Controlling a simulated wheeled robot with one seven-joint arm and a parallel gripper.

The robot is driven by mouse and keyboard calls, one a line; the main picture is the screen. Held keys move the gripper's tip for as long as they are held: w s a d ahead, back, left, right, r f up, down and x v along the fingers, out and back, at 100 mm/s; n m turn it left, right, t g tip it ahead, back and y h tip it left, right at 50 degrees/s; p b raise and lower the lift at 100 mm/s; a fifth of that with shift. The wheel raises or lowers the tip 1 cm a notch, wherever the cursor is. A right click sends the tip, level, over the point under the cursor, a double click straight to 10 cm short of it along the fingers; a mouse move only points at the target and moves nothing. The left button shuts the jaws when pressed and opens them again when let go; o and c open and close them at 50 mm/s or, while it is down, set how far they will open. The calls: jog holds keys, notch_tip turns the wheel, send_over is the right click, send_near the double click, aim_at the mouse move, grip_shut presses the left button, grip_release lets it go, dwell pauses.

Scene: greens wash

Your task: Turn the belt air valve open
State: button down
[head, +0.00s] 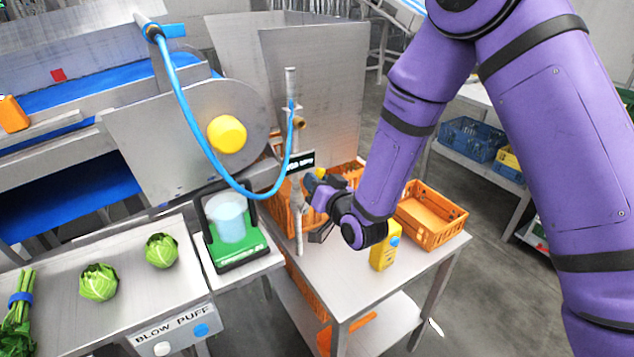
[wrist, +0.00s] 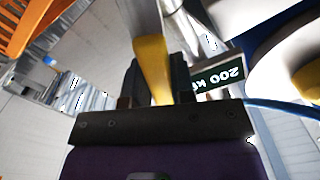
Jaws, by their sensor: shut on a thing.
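The belt air valve's yellow lever (wrist: 152,65) runs between my gripper's dark fingers (wrist: 158,85) in the wrist view, and the fingers are shut on it. In the head view my gripper (head: 309,190) is at the upright metal air pipe (head: 291,90), just below a black pressure label (head: 301,161). The label reads 200 kPa in part and also shows in the wrist view (wrist: 218,78). The valve body and most of the lever are hidden by my gripper in the head view, so the lever's angle is hard to tell.
A blue hose (head: 188,112) loops from the machine to the pipe. Orange crates (head: 435,232) and a yellow device (head: 385,247) stand on the steel table (head: 345,282) near my arm. A green scale (head: 237,252) with a clear container and two cabbages are at the left.

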jog(key=c, duration=1)
grip_release()
jog(key=shift+o, duration=0.2)
